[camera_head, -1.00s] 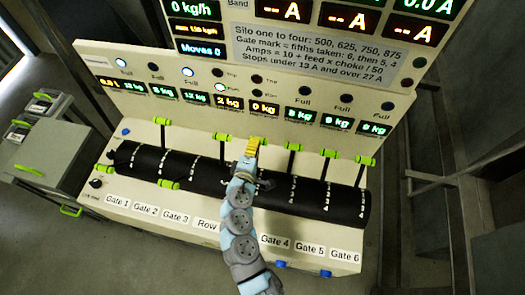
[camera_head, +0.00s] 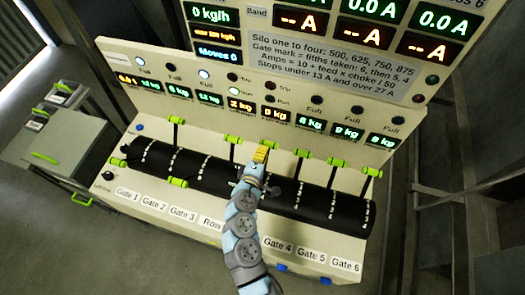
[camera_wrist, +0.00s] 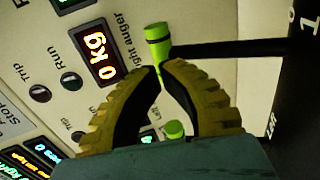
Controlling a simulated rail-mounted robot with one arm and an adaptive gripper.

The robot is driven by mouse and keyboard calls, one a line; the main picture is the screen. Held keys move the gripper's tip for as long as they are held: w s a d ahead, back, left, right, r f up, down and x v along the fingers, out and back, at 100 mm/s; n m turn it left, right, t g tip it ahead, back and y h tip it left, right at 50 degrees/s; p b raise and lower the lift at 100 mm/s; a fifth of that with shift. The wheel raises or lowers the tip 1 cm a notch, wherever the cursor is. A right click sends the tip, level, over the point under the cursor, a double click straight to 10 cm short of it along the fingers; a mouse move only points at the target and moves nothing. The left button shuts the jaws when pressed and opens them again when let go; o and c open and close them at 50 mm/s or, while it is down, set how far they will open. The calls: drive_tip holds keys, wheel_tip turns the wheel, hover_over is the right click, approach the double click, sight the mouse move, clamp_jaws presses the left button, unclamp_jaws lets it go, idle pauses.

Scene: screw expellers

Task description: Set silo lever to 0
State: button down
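A lever with a green crosswise handle (camera_head: 270,142) stands up at the middle of the console's black drum (camera_head: 205,170). In the wrist view its green handle (camera_wrist: 156,34) sits just past my fingertips, and its black shaft runs right to the drum. My gripper (camera_head: 262,150) has its yellow fingertips drawn close together at the near end of this handle, seemingly pinching it; the fingertips (camera_wrist: 165,66) partly hide that end. The lever's name label is hidden behind my arm. Scale figures on the drum are too small or cut off to read a setting.
Other levers stand up on both sides, including a close left neighbour (camera_head: 232,139) and right neighbour (camera_head: 301,153). Two handles sit lower, at the far left (camera_head: 118,162) and near the Row label (camera_head: 178,183). A display above reads 0 kg (camera_head: 274,114). A grey cabinet (camera_head: 65,145) stands left.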

drive_tip(key=b+v, duration=0.3)
drive_tip(key=v, duration=0.9)
drive_tip(key=shift+f, duration=0.3)
drive_tip(key=shift+s, duration=0.1)
